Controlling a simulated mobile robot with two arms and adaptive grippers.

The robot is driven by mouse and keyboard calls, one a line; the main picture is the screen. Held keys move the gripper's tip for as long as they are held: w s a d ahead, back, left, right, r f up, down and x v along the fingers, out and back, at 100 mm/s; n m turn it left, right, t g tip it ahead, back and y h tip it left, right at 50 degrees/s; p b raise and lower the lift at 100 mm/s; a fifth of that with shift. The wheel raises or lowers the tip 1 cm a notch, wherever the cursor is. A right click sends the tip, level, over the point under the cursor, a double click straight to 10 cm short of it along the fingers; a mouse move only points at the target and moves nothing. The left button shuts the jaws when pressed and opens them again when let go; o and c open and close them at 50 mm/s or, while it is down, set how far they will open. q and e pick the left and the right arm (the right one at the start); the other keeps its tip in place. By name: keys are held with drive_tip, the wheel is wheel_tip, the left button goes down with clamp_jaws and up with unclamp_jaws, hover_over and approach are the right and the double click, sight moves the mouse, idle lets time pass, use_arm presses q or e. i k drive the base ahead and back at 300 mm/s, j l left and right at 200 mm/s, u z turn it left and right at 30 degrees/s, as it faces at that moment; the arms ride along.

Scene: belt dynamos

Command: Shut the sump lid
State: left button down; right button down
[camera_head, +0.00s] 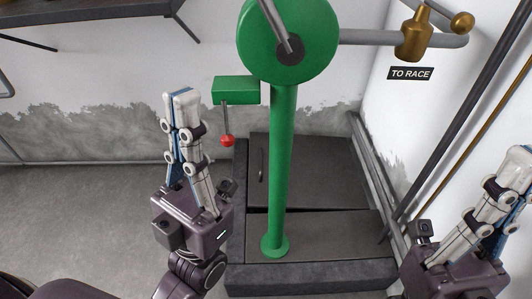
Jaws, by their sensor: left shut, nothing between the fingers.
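The sump lid (322,172) is a dark flat panel behind and beside the green post, with a dark bar handle (261,165) near its left edge. A narrow black gap runs along its front edge, beside a second dark panel (335,235) in front. I cannot tell how far the lid is raised. The green post hides part of both panels. My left gripper (181,98) is shut and empty, pointing up, left of the lid and apart from it. My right gripper (520,156) is at the right edge, partly cut off, away from the lid; its opening is unclear.
The green post (281,160) carries a green wheel (300,40) and a green box (235,90) with a red-knobbed lever (227,140). A brass valve (414,38) sits on a pipe at upper right. Left floor is clear.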

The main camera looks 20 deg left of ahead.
sight(324, 175)
drive_tip(key=k+j+z, duration=0.1)
drive_tip(key=j+z, duration=0.3)
drive_tip(key=k+j+z, duration=0.15)
drive_tip(key=j+z, duration=0.2)
drive_tip(key=k+j+z, duration=0.2)
drive_tip(key=j+z, duration=0.2)
